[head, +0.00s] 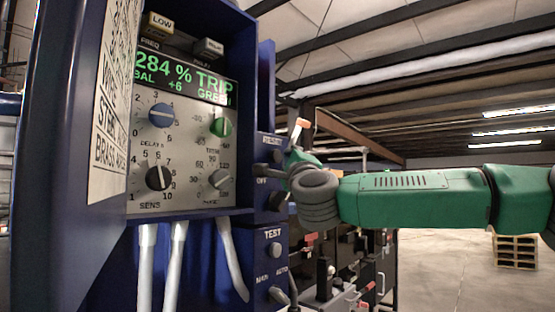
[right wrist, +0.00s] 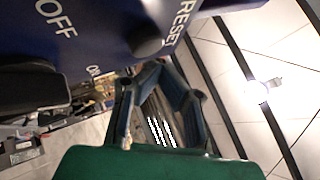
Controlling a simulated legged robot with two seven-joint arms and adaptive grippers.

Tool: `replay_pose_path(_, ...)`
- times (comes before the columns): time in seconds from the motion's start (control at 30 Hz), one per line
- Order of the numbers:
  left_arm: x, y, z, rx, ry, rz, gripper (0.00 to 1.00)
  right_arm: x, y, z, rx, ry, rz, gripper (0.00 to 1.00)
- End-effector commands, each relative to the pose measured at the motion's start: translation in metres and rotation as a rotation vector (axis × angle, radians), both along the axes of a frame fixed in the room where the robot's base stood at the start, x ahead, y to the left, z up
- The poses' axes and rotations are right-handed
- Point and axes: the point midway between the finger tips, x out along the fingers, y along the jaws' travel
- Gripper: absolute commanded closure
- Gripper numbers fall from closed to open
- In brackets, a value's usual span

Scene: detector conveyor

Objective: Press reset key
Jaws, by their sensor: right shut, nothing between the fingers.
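The blue control box carries a RESET label (head: 271,140) on its right side panel, partly hidden behind my right gripper (head: 291,158). In the right wrist view the RESET lettering (right wrist: 181,22) shows upper centre, with a dark round key (right wrist: 148,46) beside it. My right gripper also shows there (right wrist: 160,68), its two fingers drawn together at the tips and empty, just below the key. I cannot tell whether the tips touch it. In the head view the key is hidden by the gripper. My left gripper is not in view.
A dial panel (head: 188,205) with a green TRIP display (head: 185,78) faces left of the gripper. Below are an OFF switch area (head: 262,181) and a TEST button (head: 275,249). Machinery (head: 330,275) stands behind. Open floor and a pallet (head: 516,251) lie at right.

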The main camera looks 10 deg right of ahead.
Motion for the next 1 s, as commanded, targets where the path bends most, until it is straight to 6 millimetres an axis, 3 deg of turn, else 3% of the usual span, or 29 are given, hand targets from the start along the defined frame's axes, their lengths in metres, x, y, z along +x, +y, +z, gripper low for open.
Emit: replay_pose_path(1.0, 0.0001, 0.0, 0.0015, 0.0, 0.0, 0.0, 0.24, 0.0063, 0.0068, 0.0018, 0.0, 0.0, 0.0, 1.0)
